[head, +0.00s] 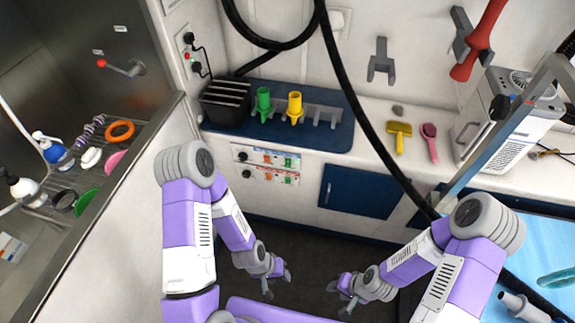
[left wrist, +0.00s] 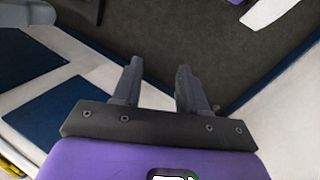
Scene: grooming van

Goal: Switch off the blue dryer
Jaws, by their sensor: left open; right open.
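No dryer with a blue body is plain in view. A pale boxy machine with vents (head: 497,135) stands on the counter at the right. Two control panels sit one above the other on the cabinet front: the upper panel (head: 266,157) and the lower panel (head: 266,174). Each has a dark knob and small coloured marks, too small to read. My left gripper (head: 277,283) is open and empty, low over the floor, below and apart from the panels. Its open fingers also show in the left wrist view (left wrist: 158,85). My right gripper (head: 343,296) is open and empty, to its right.
A black hose (head: 358,115) hangs across the counter. Green (head: 263,104) and yellow (head: 295,106) nozzles stand on the blue mat; a red nozzle (head: 479,42) hangs on the wall. A tub with bottles (head: 55,150) is left, a blue-topped table (head: 540,250) right. Floor between is clear.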

